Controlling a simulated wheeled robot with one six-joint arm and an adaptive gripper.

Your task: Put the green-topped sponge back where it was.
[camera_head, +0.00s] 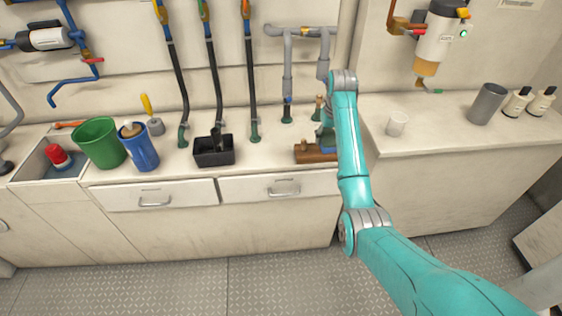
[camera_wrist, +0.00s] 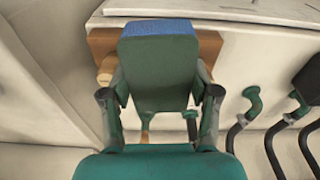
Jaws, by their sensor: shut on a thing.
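The green-topped sponge (camera_wrist: 160,72) is in my gripper (camera_wrist: 161,84). Its dark green face is towards the wrist camera and its blue body shows along the upper edge. My fingers press on its left and right sides. A brown wooden block (camera_wrist: 211,46) lies behind the sponge in the wrist view. In the head view the wooden block (camera_head: 308,155) is on the counter, and a bit of the blue sponge (camera_head: 327,134) shows beside my arm. My arm hides most of the gripper there. I cannot tell whether the sponge touches the block.
A black bin (camera_head: 214,157), a blue canister (camera_head: 141,152) and a green bucket (camera_head: 99,143) stand left on the counter. Hoses and pipes rise behind. A white cup (camera_head: 397,123), a grey cup (camera_head: 487,104) and bottles (camera_head: 517,102) stand on the right counter. Counter left of the block is clear.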

